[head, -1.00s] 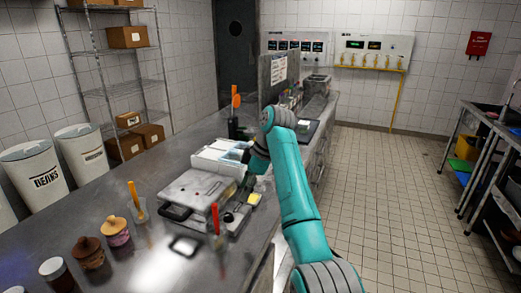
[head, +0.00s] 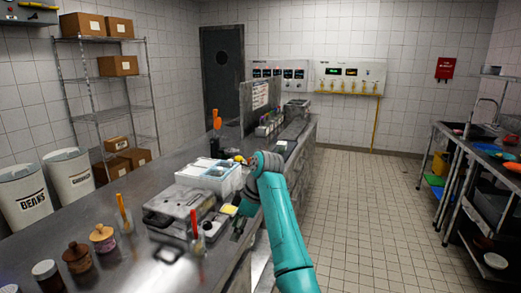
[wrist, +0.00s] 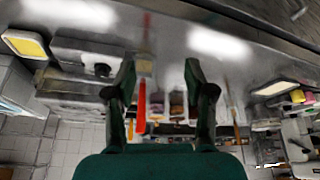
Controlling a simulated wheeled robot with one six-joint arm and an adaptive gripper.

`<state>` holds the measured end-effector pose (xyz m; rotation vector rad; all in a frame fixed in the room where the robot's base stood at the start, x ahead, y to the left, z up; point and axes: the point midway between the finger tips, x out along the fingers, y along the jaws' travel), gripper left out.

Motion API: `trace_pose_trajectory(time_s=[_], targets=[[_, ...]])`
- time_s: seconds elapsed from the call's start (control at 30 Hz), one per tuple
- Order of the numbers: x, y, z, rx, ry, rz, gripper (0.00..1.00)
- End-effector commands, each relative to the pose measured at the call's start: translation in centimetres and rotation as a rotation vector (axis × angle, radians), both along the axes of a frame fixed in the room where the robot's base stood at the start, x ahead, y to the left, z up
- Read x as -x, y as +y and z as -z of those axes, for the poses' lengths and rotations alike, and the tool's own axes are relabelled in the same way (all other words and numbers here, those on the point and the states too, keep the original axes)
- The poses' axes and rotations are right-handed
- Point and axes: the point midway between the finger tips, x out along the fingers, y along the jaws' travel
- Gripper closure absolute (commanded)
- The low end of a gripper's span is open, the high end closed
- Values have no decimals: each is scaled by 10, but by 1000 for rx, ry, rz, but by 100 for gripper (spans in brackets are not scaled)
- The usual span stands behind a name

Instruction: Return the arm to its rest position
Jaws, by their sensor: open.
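My teal arm (head: 284,230) reaches up from the bottom of the head view and bends at a grey joint near the counter's right edge. My gripper (head: 239,226) hangs from it, small and dark, beside the grey press-like appliance (head: 187,207). In the wrist view my gripper (wrist: 158,75) shows two dark green fingers well apart, with nothing held between them. An orange-red handled utensil (wrist: 141,105) shows beyond the fingers there. The rest position itself is not marked in any view.
The steel counter (head: 150,270) carries a white container (head: 210,172), upright utensils (head: 122,212) and several jars (head: 103,238). A shelf rack (head: 105,95) and bins (head: 70,175) stand left. Tiled floor (head: 365,220) is open to the right.

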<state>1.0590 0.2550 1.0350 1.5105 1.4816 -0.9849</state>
Motion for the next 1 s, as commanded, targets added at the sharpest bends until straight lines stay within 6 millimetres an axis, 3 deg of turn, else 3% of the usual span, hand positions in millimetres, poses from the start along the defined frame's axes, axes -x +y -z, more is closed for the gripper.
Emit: trace_pose_trajectory(time_s=[0.27,0.47,0.7,1.0], targets=[[2,-9,60,-11,-18,96,46],[12,-23,130,-27,-45,214,46],[41,-51,227,-56,-96,400,46],[102,-91,322,-99,-166,618,46]])
